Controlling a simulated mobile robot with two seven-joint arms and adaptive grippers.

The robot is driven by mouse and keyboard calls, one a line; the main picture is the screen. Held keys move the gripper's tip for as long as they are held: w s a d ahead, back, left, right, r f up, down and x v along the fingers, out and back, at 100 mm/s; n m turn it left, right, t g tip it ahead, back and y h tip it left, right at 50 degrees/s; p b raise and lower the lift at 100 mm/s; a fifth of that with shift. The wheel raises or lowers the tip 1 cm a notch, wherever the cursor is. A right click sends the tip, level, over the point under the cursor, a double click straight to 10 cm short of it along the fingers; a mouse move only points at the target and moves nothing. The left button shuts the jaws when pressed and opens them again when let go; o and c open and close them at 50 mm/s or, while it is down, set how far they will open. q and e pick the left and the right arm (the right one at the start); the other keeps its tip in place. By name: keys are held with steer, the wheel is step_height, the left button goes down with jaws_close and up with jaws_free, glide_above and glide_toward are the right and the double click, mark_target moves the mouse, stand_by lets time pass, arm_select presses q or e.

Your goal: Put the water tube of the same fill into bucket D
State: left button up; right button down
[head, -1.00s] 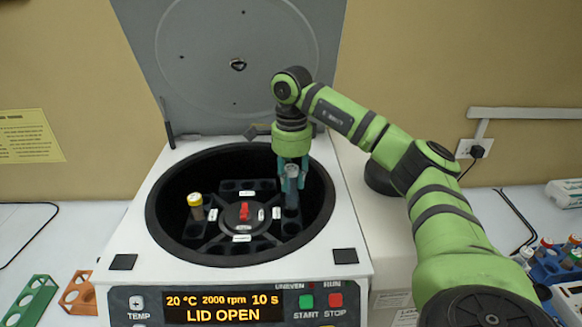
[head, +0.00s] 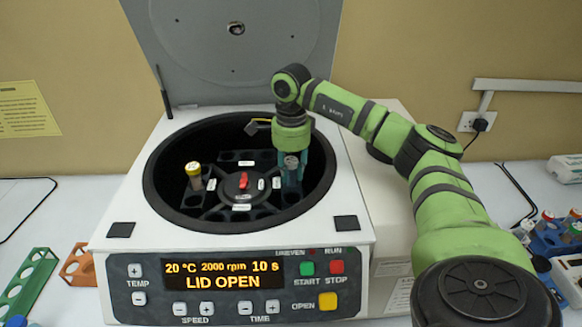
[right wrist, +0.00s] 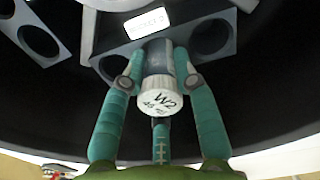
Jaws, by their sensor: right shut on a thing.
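My right gripper (head: 291,178) reaches down into the open centrifuge (head: 350,250), over the right-hand bucket of the rotor. Its teal fingers are shut on a tube with a white cap marked W2 (right wrist: 160,101), also in the right wrist view (right wrist: 158,62). The tube is upright in the head view, its lower end at a hole of the right bucket (right wrist: 110,68); how deep it sits is hidden. The bucket's white label (right wrist: 146,23) is too blurred to read fully. A yellow-capped tube (head: 194,170) stands in the left bucket. My left gripper is not in view.
The rotor has a red centre knob (head: 243,180). The raised lid (head: 235,60) stands behind the bowl, whose rim surrounds my gripper. Green (head: 27,283) and orange (head: 76,262) racks lie at left. Tubes in a blue rack (head: 550,240) stand at right.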

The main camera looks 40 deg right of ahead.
steer(key=c, duration=0.9)
jaws_free()
steer(key=shift+r, duration=0.1)
step_height(320, 180, up, 12)
steer(key=shift+f, duration=0.1)
